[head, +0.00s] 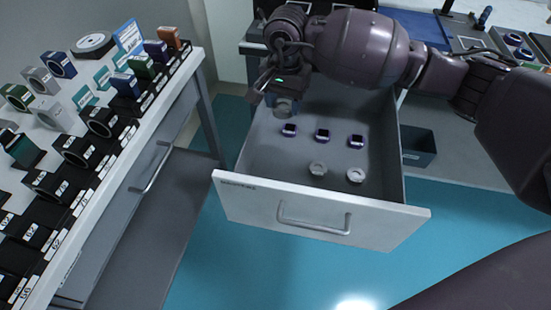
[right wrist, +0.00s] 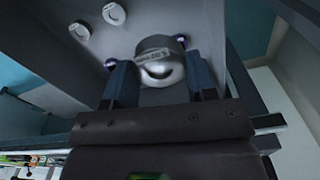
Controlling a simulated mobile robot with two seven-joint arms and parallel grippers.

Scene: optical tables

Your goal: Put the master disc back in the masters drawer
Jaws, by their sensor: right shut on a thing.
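The masters drawer (head: 240,185) is pulled open in the head view, with a white front and a grey inside. My right gripper (head: 272,100) reaches down over its back left part. It is shut on the master disc (right wrist: 160,72), a silver round piece with a label, seen between the two fingers in the right wrist view. The disc (head: 284,109) shows partly below the gripper in the head view. I cannot tell whether it touches the drawer floor. My left gripper is not in view.
The drawer floor at the front left is clear. A white table (head: 130,150) with rows of black holders and coloured blocks stands at the left.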

